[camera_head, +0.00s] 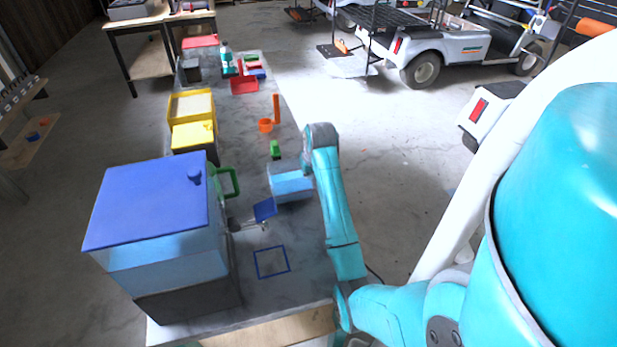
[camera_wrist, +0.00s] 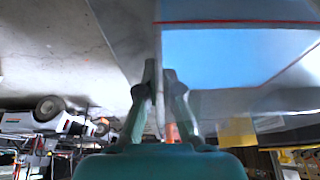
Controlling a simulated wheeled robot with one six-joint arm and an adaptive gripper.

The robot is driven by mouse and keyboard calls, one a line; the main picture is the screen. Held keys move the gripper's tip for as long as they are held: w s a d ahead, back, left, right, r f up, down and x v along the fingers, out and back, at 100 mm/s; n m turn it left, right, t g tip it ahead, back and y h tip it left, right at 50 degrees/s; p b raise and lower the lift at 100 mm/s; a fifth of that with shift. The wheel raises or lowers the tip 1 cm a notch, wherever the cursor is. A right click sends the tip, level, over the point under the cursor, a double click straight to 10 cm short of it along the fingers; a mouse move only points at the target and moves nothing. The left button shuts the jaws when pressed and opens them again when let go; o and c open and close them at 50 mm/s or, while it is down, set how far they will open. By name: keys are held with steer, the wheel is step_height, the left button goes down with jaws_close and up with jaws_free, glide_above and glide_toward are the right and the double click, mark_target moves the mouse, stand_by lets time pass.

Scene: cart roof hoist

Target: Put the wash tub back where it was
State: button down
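The wash tub (camera_head: 292,187) is a clear-walled box with light blue inside, near the right edge of the long grey bench (camera_head: 300,255). My gripper (camera_head: 307,168) is at the tub's right side, pointing down. In the wrist view the tub (camera_wrist: 235,55) fills the upper right, with a thin red line along it. There my gripper's two fingers (camera_wrist: 159,75) stand close together on either side of a thin pale wall at the tub's edge. I cannot tell whether the tub touches the bench. A blue square outline (camera_head: 257,264) marks a bare patch of bench nearer the front.
A large blue-lidded box (camera_head: 150,205) stands at the bench's front left. A small blue flap on a metal fitting (camera_head: 264,210) lies between it and the tub. A green handle (camera_head: 229,183), yellow bins (camera_head: 193,136), a green block (camera_head: 275,150) and an orange cup (camera_head: 265,126) are farther back.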

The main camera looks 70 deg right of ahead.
steer(key=shift+f, duration=0.45)
steer(key=shift+f, duration=0.1)
steer(key=c, duration=1.3)
jaws_free()
